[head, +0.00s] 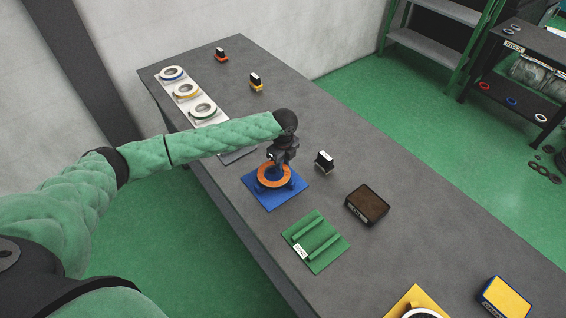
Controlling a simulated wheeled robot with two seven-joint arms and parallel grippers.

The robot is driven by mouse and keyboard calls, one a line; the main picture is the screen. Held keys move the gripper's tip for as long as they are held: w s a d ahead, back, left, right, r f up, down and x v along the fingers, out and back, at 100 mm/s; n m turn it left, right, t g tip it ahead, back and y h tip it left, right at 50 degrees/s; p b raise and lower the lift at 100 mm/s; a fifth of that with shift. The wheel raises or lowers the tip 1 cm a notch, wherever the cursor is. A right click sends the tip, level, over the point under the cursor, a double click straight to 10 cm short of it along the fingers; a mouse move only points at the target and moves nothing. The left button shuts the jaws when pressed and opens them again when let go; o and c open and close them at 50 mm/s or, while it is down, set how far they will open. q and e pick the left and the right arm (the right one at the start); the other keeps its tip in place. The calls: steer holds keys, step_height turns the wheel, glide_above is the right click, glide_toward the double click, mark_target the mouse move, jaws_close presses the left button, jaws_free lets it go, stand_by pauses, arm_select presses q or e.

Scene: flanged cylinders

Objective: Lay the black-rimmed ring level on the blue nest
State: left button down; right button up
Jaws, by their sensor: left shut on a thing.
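The blue nest (272,203) is a square blue plate on the grey table, with raised blue parts around its middle. An orange ring (264,181) with a dark centre sits at or just above these raised parts; its black rim is hard to make out. My left gripper (281,163) is over the ring's far side, pointing down, and is shut on the ring. The gripper hides part of the ring. The ring looks about level, but I cannot tell whether it touches the nest all round. My right gripper is not in view.
A green stand (315,243) and a brown-topped black box (367,205) are near the nest. A small black-and-white block (324,162) stands just right of it. A white board (212,119) with three rings lies at the back left. The table's left edge is close.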

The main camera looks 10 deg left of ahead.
arm_select(q)
steer(key=shift+f, duration=0.4)
stand_by(0.4)
steer(key=c, duration=1.2)
jaws_free()
steer(key=shift+o, duration=0.2)
steer(key=shift+f, duration=0.1)
steer(key=shift+r, duration=3.55)
